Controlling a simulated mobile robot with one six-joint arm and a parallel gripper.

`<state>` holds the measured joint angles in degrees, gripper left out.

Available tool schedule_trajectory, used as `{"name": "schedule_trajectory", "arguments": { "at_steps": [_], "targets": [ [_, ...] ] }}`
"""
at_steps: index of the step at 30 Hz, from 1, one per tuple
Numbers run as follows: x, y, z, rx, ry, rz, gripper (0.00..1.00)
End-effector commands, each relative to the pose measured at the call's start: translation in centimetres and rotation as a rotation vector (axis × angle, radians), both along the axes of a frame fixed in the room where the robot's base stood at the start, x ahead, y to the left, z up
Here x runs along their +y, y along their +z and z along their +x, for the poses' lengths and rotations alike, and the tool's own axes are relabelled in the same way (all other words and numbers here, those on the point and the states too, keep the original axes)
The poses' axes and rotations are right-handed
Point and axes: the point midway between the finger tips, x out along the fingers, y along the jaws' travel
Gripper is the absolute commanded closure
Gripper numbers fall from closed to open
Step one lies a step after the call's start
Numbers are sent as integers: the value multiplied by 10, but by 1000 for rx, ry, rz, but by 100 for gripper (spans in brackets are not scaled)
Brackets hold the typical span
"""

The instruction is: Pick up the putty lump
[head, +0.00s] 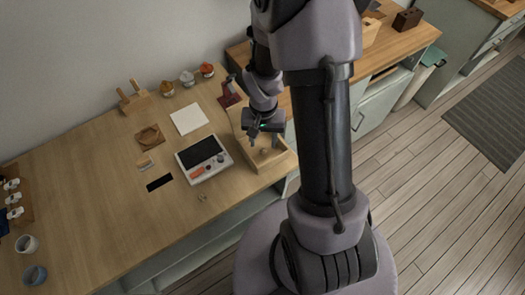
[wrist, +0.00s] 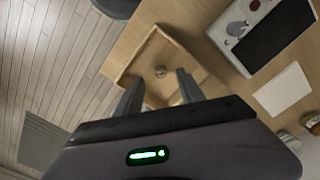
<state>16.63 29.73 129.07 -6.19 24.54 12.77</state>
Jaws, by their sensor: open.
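A small, roundish grey-brown lump (wrist: 160,71), which looks like the putty lump, lies on the floor of a shallow wooden tray (wrist: 121,72). In the head view the lump (head: 264,151) shows small inside the tray (head: 275,162), at the right end of the wooden worktop. My gripper (head: 263,145) points down over the tray. In the wrist view my gripper (wrist: 160,77) is open and empty, with the lump in line between its fingertips. How high the fingertips are above the lump I cannot tell.
A white device (head: 204,158) with a dark screen stands left of the tray. The tray's raised walls surround the lump.

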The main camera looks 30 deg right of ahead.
Motion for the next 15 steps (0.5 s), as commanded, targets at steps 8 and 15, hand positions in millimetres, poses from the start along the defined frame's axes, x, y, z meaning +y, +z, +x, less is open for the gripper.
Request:
{"name": "schedule_trajectory", "arguments": {
  "at_steps": [8,15],
  "targets": [
    [-4,-47,4,2,1,0,54],
    [-4,-52,5,0,1,0,54]
  ]
}}
